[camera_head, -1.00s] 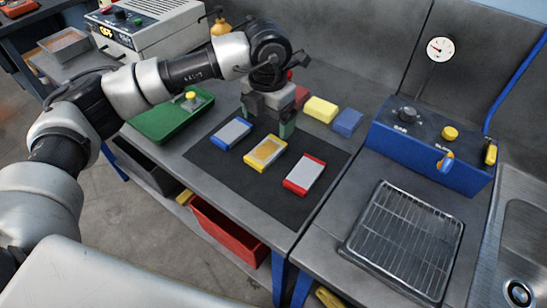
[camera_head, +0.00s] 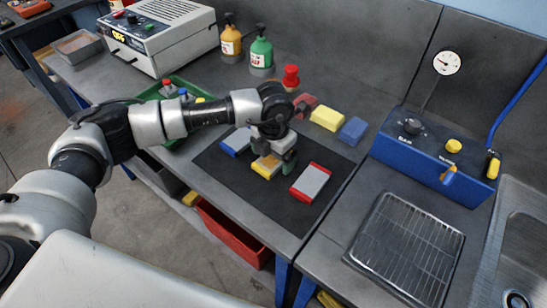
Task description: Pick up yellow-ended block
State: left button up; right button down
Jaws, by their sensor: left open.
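The yellow-ended block (camera_head: 264,172) lies on the black mat (camera_head: 268,207), partly covered by my left gripper. My left gripper (camera_head: 274,162) is open and points down right at this block. One finger shows at its right side; I cannot tell whether the fingers touch it. The blue-ended block (camera_head: 236,141) lies to the left and the red-ended block (camera_head: 311,182) to the right on the same mat. My right gripper is not in view.
Yellow (camera_head: 327,119), blue (camera_head: 353,130) and red (camera_head: 305,102) blocks lie behind the mat. A green tray (camera_head: 176,82) is partly behind my arm. Orange (camera_head: 231,42) and green (camera_head: 261,54) bottles stand at the back. A wire rack (camera_head: 408,247) and blue control box (camera_head: 432,160) are right.

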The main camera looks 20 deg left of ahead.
pick_arm(q)
jog(key=c, duration=1.3)
jog(key=shift+w+r, duration=0.1)
jog(key=shift+c, duration=1.1)
jog(key=shift+r, duration=0.15)
